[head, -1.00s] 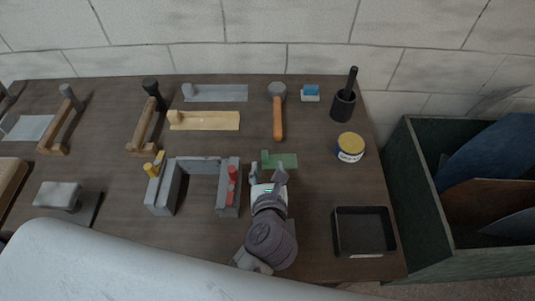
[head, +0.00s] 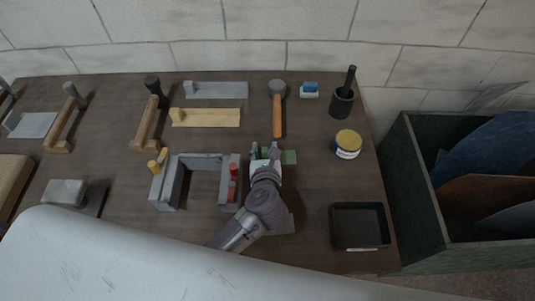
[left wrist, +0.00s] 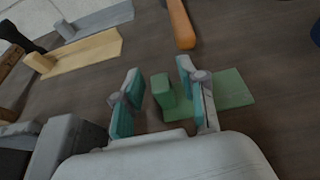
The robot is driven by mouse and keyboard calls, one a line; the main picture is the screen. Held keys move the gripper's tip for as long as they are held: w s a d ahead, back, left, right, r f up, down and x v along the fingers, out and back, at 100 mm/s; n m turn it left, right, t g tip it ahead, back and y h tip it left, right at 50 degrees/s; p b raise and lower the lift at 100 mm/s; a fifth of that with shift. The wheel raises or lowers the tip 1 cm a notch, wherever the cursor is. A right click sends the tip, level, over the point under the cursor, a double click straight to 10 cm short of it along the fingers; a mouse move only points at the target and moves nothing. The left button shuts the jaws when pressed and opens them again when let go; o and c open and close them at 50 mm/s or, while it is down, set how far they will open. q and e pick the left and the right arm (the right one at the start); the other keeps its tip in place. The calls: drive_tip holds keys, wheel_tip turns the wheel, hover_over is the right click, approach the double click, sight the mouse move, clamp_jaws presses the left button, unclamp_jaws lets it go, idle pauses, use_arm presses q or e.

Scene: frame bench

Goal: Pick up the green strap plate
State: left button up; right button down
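The green strap plate (head: 289,157) lies flat on the bench, right of the grey U-shaped frame. The left wrist view shows its flat part (left wrist: 234,90) and a raised block at its left end. My left gripper (head: 265,150) is over the plate's left end, its fingers pointing to the back of the bench. In the left wrist view the gripper (left wrist: 159,68) is open, with the raised block appearing between its teal-padded fingers. I cannot tell whether a finger touches it. In the head view the gripper hides part of the plate. My right gripper is not in view.
The grey frame (head: 170,185) with red and yellow parts stands close left of my gripper. A hammer with an orange handle (head: 277,117) lies behind. A yellow-lidded jar (head: 347,140) and a black tray (head: 333,233) are at right. Bare bench lies between plate and jar.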

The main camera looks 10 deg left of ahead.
use_arm(q)
clamp_jaws()
drive_tip(key=shift+r, duration=0.1)
